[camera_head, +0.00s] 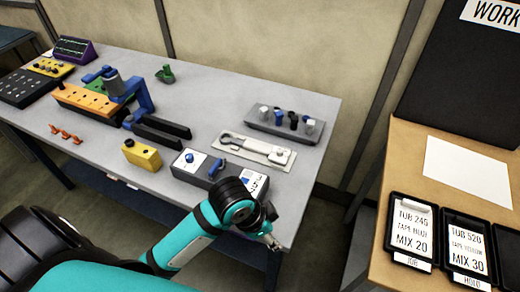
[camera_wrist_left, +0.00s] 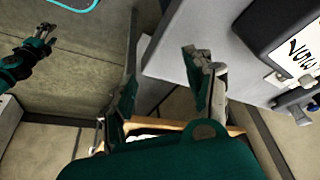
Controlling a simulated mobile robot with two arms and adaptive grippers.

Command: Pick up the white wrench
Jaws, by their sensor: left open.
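The white wrench (camera_head: 245,143) lies flat on a pale mat (camera_head: 232,149) near the right end of the grey table in the head view. My left gripper (camera_head: 272,241) is just off the table's front right edge, nearer to me than the wrench and clear of it. In the left wrist view its two fingers (camera_wrist_left: 163,85) are spread with nothing between them. The wrench cannot be made out in that view. A second teal gripper, my right one (camera_wrist_left: 45,33), shows small at the upper left of the wrist view; whether its fingers are parted is unclear.
A grey holder with knobs (camera_head: 285,123) stands behind the wrench. A grey control box (camera_head: 190,163) and a yellow block (camera_head: 142,155) stand in front and left. A blue and orange jig (camera_head: 90,100) fills the left. A wooden bench (camera_head: 400,160) with black trays is at right.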

